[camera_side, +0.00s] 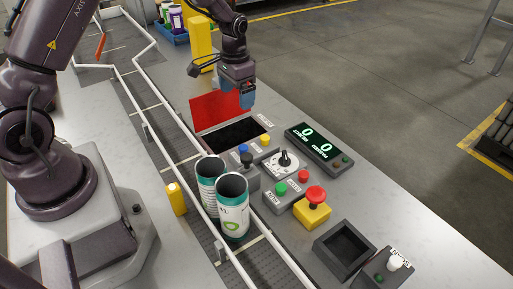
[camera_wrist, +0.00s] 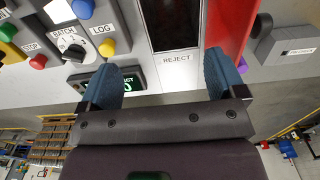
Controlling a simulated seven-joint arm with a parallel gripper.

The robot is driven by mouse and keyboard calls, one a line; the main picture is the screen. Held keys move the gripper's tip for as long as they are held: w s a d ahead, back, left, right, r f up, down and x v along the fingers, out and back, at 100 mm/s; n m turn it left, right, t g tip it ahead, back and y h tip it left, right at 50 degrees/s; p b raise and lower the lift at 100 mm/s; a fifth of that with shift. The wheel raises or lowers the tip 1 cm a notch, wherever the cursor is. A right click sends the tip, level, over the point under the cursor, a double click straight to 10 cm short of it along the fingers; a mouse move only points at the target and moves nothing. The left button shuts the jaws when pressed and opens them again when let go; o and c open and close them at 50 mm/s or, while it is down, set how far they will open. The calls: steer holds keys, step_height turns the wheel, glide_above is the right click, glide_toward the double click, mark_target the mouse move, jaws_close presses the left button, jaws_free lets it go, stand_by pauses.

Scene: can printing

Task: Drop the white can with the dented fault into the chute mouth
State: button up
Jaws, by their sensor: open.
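My gripper (camera_side: 238,98) is open and empty above the reject chute, with its blue fingers apart in the wrist view (camera_wrist: 164,72). The chute mouth (camera_side: 233,134) is a dark rectangular opening with a raised red flap (camera_side: 217,108) behind it. In the wrist view the chute mouth (camera_wrist: 173,22) lies beyond the fingers, above a "REJECT" label; its inside is too dark to read. Two white cans with teal bands, a rear one (camera_side: 207,182) and a front one (camera_side: 234,217), stand upright and open-topped on the conveyor. I cannot make out a dent on either.
White guide rails (camera_side: 157,111) line the conveyor. Beside the chute are a control panel with a dial (camera_side: 284,160), a counter display (camera_side: 318,146) reading zeros, a red stop button (camera_side: 316,194) and an empty dark square tray (camera_side: 344,248). A blue crate (camera_side: 174,37) with cans stands at the back.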

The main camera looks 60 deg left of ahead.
steer(key=shift+r, duration=0.15)
step_height(320, 180, up, 13)
stand_by(0.4)
steer(key=s+d+r+t, duration=0.2)
steer(key=s+d+r, duration=0.1)
steer(key=s, duration=0.4)
steer(key=s+d+r+t, duration=0.1)
steer(key=s+d+r, duration=0.2)
steer(key=s, duration=0.5)
steer(key=s+d+r+t, duration=0.2)
steer(key=s+d+r, duration=0.1)
steer(key=s+d, duration=0.2)
steer(key=shift+s+d+r+t, duration=0.25)
steer(key=shift+s+d+t, duration=0.1)
steer(key=shift+s, duration=0.85)
